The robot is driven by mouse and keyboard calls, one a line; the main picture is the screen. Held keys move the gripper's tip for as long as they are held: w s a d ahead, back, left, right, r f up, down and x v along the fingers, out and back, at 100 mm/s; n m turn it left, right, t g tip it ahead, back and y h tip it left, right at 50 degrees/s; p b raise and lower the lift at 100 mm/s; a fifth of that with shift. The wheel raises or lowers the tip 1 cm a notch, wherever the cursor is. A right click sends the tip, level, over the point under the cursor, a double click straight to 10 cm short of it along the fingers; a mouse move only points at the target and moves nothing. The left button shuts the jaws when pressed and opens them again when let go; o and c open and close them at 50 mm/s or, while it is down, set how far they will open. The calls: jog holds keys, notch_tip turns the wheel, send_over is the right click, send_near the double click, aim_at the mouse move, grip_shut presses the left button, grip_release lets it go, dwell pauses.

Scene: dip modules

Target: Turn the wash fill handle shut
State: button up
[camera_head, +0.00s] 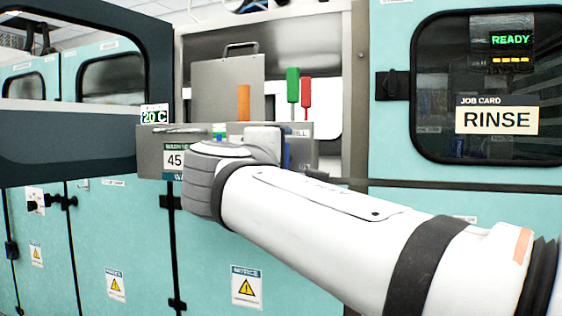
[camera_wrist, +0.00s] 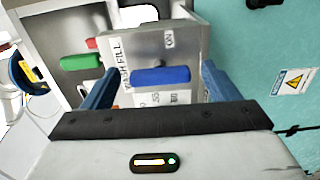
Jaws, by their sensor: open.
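The blue handle (camera_wrist: 160,76) lies crosswise on a grey metal panel (camera_wrist: 185,52) in the wrist view. A "WASH FILL" label (camera_wrist: 119,62) is to its left and an "ON" mark (camera_wrist: 168,40) is above it. My gripper (camera_wrist: 160,72) is open, with one blue finger on each side of the handle. Gaps show between the fingers and the handle's ends, and nothing is visibly gripped. In the head view my wrist covers much of the panel front, and the blue handle cannot be told apart there.
Green (camera_head: 293,85), red (camera_head: 306,92) and orange (camera_head: 244,103) upright handles stand behind the panel front. A "45" display (camera_head: 174,160) is left of my wrist. An open dark-framed door (camera_head: 75,130) hangs at left. A closed window door (camera_head: 490,90) reads "READY" and "RINSE".

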jog(key=p+v, duration=0.1)
jog(key=v, duration=0.6)
jog(key=shift+s, duration=0.25)
jog(key=shift+w+r+p, duration=0.1)
jog(key=shift+p, duration=0.2)
jog(key=s+d+f+m+g+y+p, duration=0.1)
jog(key=d+f+m+g+p, duration=0.6)
jog(key=d+p, duration=0.75)
jog(key=s+d+f+m+g+y+p, duration=0.1)
jog(key=s+f+m+g+y+p, duration=0.1)
jog(key=s+p, duration=0.3)
jog(key=s+d+f+m+g+y+p, duration=0.1)
jog(key=s+f+m+g+y+p, duration=0.1)
jog(key=p, duration=0.8)
jog(key=s+m+g+y, duration=0.1)
jog(key=s+m+g, duration=0.1)
jog(key=s+g, duration=0.1)
jog(key=shift+s+f+m+p, duration=0.35)
jog(key=shift+s+m, duration=0.05)
